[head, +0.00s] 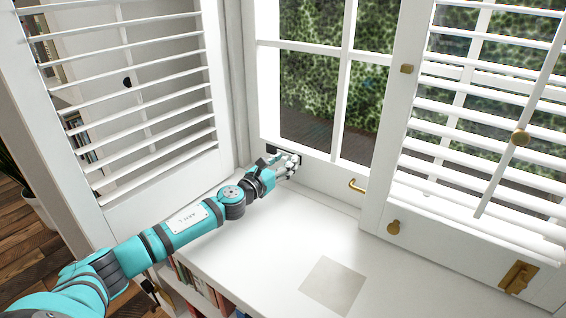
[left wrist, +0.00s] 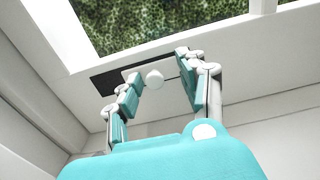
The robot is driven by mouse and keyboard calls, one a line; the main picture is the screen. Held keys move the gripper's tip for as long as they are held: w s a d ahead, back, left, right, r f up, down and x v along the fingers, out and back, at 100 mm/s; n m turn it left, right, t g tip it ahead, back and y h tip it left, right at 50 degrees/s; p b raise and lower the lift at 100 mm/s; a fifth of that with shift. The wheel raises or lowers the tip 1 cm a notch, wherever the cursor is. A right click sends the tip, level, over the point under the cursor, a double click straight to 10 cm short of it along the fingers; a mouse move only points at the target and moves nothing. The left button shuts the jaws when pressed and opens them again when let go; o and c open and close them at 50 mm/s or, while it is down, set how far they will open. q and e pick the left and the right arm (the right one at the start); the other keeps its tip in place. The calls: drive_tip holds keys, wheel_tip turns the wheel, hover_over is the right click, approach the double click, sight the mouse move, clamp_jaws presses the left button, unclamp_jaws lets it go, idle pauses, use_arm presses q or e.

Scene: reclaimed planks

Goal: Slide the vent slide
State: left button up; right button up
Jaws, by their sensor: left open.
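The vent slide is a pale plate with a round white knob (left wrist: 154,78), set over a dark slot (left wrist: 106,82) in the window's bottom rail. In the left wrist view the dark slot shows to the left of the plate. My left gripper (left wrist: 157,80) is open, with one finger on each side of the knob; I cannot tell whether either finger touches it. In the head view my left gripper (head: 290,162) is at the lower left of the window and mostly hides the vent. My right gripper is not in view.
A louvred shutter (head: 150,120) stands open on the left, and another (head: 480,130) on the right. A brass handle (head: 357,186) is on the window frame, right of my gripper. The white sill (head: 240,240) is clear except for a flat grey square (head: 333,285).

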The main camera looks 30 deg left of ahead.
use_arm(q)
drive_tip(key=s, duration=1)
drive_tip(key=shift+s+a+f, duration=0.1)
drive_tip(key=shift+s+a, duration=0.2)
drive_tip(key=shift+a, duration=0.1)
drive_tip(key=shift+s, duration=0.7)
drive_tip(key=shift+a, duration=0.1)
